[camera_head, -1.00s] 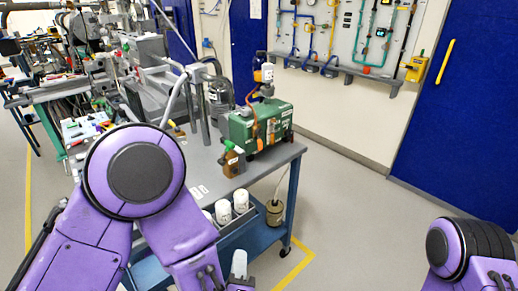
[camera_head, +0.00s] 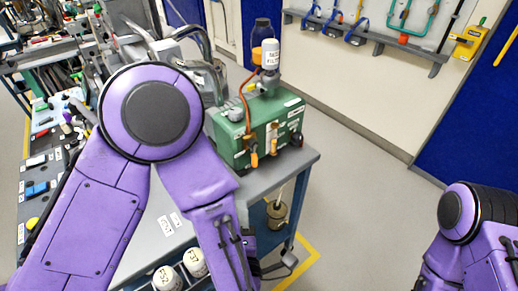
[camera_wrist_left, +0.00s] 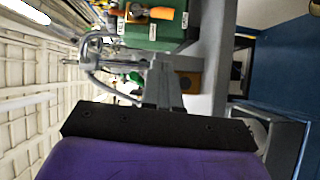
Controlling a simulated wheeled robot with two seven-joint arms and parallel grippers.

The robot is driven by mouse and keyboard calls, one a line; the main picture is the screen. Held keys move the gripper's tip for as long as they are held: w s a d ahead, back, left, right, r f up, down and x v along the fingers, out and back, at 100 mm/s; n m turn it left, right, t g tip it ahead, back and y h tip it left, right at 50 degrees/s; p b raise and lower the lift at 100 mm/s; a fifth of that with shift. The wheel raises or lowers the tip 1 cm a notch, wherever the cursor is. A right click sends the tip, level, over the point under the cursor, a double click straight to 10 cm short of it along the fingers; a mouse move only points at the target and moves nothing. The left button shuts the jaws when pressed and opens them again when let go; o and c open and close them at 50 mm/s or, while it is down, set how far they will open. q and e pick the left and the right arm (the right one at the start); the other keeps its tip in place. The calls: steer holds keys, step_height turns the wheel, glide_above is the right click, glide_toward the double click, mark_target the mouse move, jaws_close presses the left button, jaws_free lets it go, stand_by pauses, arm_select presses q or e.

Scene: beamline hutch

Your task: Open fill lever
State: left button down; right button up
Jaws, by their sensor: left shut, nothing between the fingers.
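A green box unit (camera_head: 232,145) stands on the grey cart top. Two small levers with orange handles hang on its front: a left one (camera_head: 254,160) and a right one (camera_head: 273,146). I cannot read which is marked fill. In the wrist view the green box (camera_wrist_left: 155,34) is at the top, with an orange handle (camera_wrist_left: 162,13) at its upper edge. My left gripper (camera_wrist_left: 160,82) is shut and empty, apart from the handles, low in front of the box. In the head view my forearm mostly hides it. My right gripper is outside the frame.
White labelled jars (camera_head: 194,262) stand on the lower shelf. A brown block-like thing (camera_wrist_left: 188,82) is just behind my fingers in the wrist view. Floor right of the cart is clear.

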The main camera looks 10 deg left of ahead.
arm_select(q)
steer(key=x, duration=1)
steer(key=shift+s+a+r, duration=0.1)
steer(key=shift+r, duration=0.2)
steer(key=shift+w+d, duration=0.65)
steer(key=shift+w, duration=0.35)
steer(key=shift+w+d, duration=0.2)
steer(key=shift+w+d+f, duration=0.15)
steer(key=shift+w+f, duration=0.05)
steer(key=shift+w, duration=0.15)
